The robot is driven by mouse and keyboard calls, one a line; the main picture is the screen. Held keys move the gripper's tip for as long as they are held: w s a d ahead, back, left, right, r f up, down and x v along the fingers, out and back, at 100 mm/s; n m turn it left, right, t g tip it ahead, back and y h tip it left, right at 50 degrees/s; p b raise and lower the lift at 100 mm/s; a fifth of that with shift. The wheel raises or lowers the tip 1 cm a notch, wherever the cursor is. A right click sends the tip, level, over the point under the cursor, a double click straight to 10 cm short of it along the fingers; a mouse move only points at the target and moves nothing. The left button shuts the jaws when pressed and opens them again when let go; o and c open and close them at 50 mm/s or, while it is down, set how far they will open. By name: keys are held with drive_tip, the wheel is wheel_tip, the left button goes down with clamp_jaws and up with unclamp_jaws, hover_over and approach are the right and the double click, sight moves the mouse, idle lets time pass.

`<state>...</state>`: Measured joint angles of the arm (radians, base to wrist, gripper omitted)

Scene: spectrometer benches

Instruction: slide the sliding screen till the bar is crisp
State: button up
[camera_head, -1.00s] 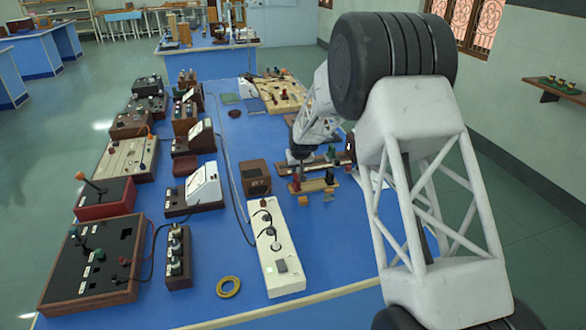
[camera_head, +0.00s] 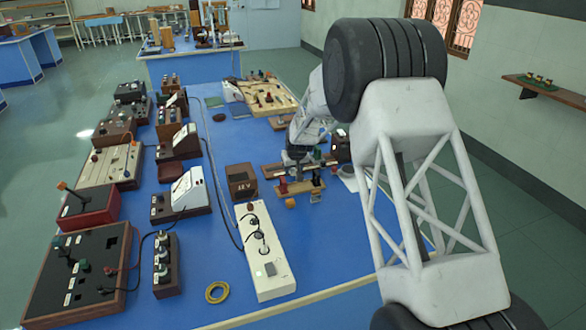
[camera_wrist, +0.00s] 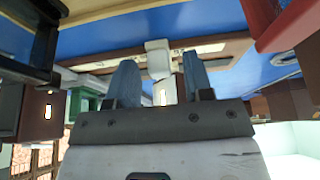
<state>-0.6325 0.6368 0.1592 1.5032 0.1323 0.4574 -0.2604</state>
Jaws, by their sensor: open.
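In the wrist view my gripper (camera_wrist: 160,78) has its two blue-grey fingers spread, with a gap between them. A pale upright piece (camera_wrist: 158,58), perhaps the sliding screen, shows in that gap beside a long wooden rail (camera_wrist: 215,47). I cannot tell whether the fingers touch it. In the head view my gripper (camera_head: 298,154) is low over the wooden rail (camera_head: 272,170), and my arm hides part of it. The bar's image and its sharpness cannot be made out.
A small wooden stand (camera_head: 302,188) with red and green posts is in front of the rail. Several instruments line the left side.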

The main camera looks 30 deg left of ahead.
drive_tip(key=shift+r, duration=0.15)
drive_tip(key=v, duration=0.7)
drive_tip(key=shift+r, duration=0.25)
drive_tip(key=shift+s+d, duration=0.1)
idle(0.4)
drive_tip(key=shift+d, duration=0.1)
drive_tip(key=s+d+r+m+h, duration=0.1)
drive_tip(key=s+d+r, duration=0.5)
drive_tip(key=d, duration=0.6)
drive_tip(key=s+d+r+m, duration=0.2)
drive_tip(key=s+d+r, duration=0.2)
drive_tip(key=d+r, duration=0.65)
drive_tip(key=s+d+r+m+h, duration=0.1)
drive_tip(key=s+d+r, duration=0.45)
drive_tip(key=d, duration=0.85)
drive_tip(key=s+d+r+m, duration=0.3)
drive_tip(key=s+d, duration=1.2)
drive_tip(key=s, duration=0.1)
drive_tip(key=s+d+f, duration=0.1)
drive_tip(key=s+d, duration=0.2)
drive_tip(key=s, duration=0.3)
drive_tip(key=s+d+f+m+h, duration=0.1)
drive_tip(key=s+d, duration=0.2)
drive_tip(key=s, duration=0.4)
drive_tip(key=s+d+f+m, duration=0.1)
drive_tip(key=s+d, duration=0.2)
drive_tip(key=s, duration=0.4)
drive_tip(key=shift+f+g, duration=0.3)
drive_tip(key=shift+f, duration=0.1)
